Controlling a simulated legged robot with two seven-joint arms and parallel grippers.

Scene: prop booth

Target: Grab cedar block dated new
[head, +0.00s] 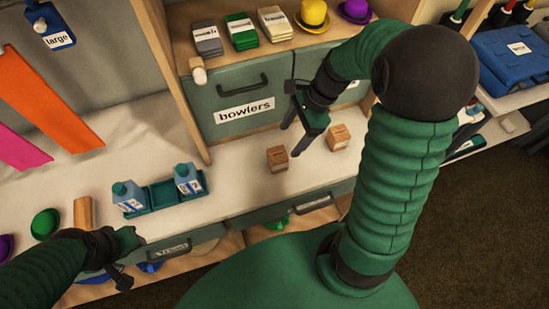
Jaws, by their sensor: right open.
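Two small wooden blocks stand on the pale counter: a left block (277,159) and a right block (339,137). Each bears a small label too small to read, so I cannot tell which is dated new. My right gripper (290,142) is open and empty, its fingers pointing down just above and beside the left block. The right block is to the right of the fingers. My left gripper (132,262) is at the lower left, by the counter's front edge, far from the blocks. Its fingers look spread, with nothing between them.
A green cabinet door labelled "bowlers" (235,100) stands behind the blocks. A teal tray (162,196) with two blue bottles (187,179) sits left on the counter, near a green hat (45,223). Folded cloths (241,31) and hats lie on the shelf above.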

